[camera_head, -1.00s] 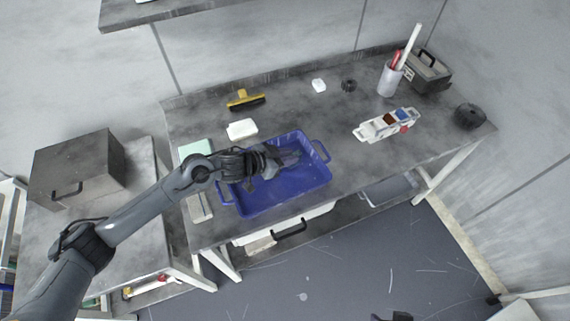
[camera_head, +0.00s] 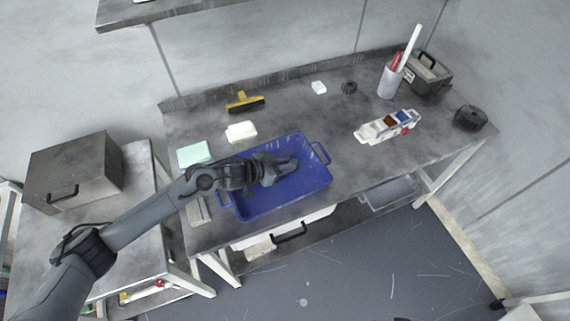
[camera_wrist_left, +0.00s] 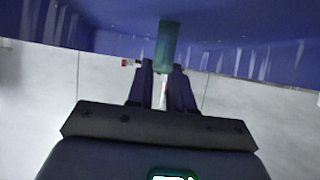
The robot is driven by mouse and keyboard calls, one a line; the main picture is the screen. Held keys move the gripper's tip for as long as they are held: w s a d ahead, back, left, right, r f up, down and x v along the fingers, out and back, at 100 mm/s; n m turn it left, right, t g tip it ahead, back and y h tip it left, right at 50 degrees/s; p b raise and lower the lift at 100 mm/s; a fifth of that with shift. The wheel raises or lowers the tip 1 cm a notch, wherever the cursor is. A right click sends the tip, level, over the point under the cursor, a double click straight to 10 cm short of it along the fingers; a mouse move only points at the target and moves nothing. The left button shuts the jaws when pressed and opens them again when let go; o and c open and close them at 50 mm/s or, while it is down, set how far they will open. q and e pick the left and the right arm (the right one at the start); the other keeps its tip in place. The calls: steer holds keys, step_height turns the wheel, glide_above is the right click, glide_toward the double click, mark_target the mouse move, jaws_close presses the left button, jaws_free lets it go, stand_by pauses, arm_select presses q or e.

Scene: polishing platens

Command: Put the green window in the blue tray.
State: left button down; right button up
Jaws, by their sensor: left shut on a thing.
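The blue tray (camera_head: 252,211) lies on the grey bench, with handles at its ends. My left gripper (camera_head: 288,165) is over the inside of the tray, towards its far right part. In the left wrist view, the gripper (camera_wrist_left: 163,85) is shut on the green window (camera_wrist_left: 167,45), a narrow green piece that sticks out past the fingertips. The tray's blue wall (camera_wrist_left: 225,65) is behind it there. In the head view the green window cannot be made out at the fingers. I cannot tell whether it touches the tray floor. My right gripper is not seen.
A white holder (camera_head: 372,133) with brown, blue and red pieces stands right of the tray. A white block (camera_head: 241,131), a pale green pad (camera_head: 193,153) and a yellow-black brush (camera_head: 244,101) lie behind and left. A pen cup (camera_head: 389,81) and dark toolbox (camera_head: 428,75) stand at the back right.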

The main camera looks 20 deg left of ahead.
arm_select(q)
steer(key=c, duration=1)
jaws_free()
steer(key=shift+f, duration=0.1)
steer(key=shift+r, duration=0.2)
steer(key=shift+s+a+r, duration=0.15)
steer(key=shift+s, duration=0.05)
steer(key=p+v, duration=0.3)
steer(key=v, duration=0.7)
steer(key=s+d+f+n+t+y, duration=0.1)
steer(key=s+d+f+n+y, duration=0.15)
steer(key=s+d, duration=0.45)
steer(key=s+a+f+n+g+y, duration=0.1)
steer(key=s+a+g, duration=0.1)
steer(key=s, duration=0.5)
steer(key=s+a+n+g+y, duration=0.1)
steer(key=s+a+g+y, duration=0.1)
steer(key=s, duration=0.5)
steer(key=s+a+f+n+g+y, duration=0.1)
steer(key=s+a+g+y, duration=0.1)
steer(key=s+a, duration=0.2)
steer(key=shift+s+a+f+g, duration=0.1)
steer(key=shift+s+f+g, duration=0.1)
steer(key=shift+s, duration=0.55)
steer(key=shift+s+a+f+g, duration=0.1)
steer(key=shift+s+f+g, duration=0.1)
steer(key=shift+s, duration=0.55)
